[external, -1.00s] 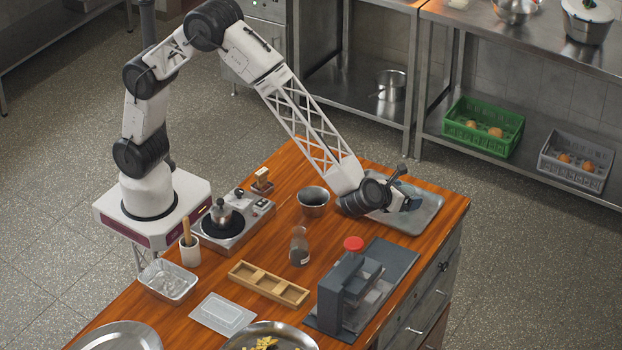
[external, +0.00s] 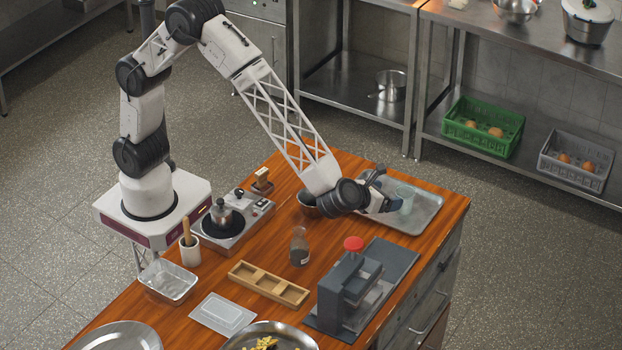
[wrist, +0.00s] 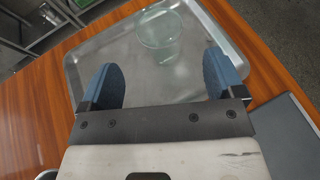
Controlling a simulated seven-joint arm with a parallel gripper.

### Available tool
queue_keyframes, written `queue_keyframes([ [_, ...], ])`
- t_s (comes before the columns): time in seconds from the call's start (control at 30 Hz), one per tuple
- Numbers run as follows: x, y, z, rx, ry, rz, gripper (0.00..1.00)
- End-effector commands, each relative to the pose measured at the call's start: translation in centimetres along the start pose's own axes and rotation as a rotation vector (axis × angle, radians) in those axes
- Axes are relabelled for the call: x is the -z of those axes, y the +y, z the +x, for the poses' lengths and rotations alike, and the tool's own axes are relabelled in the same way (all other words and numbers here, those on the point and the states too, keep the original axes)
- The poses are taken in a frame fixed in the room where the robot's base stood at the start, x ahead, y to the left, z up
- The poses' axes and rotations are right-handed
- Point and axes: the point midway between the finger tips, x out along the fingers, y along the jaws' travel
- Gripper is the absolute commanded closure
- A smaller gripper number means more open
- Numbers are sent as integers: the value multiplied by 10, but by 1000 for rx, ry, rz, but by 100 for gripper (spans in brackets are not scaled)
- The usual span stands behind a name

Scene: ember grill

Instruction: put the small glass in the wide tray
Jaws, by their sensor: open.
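The small glass (wrist: 158,30), clear and faintly green, stands on the floor of the wide tray (wrist: 88,66), a shallow grey metal tray. In the external view the glass (external: 404,194) shows faintly in the tray (external: 428,214), beside my fingers. My gripper (wrist: 163,78) is open and empty, its two blue fingers apart. The glass stands just beyond the fingertips in the wrist view, apart from both fingers. In the external view my gripper (external: 388,193) is over the left part of the tray, which my wrist partly hides.
A dark machine with a red knob (external: 350,285) on a grey mat, a shaker bottle (external: 299,248) and a wooden divided box (external: 268,284) stand nearer the front. The tray's right side is clear.

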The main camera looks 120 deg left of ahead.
Motion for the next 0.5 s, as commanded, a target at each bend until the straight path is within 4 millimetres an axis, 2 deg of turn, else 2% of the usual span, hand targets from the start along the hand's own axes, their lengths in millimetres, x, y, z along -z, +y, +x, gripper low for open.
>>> queue_keyframes([
  [0.2,0,0,-26,1,-1,1,12],
  [0.5,0,0,-35,0,0,1,12],
])
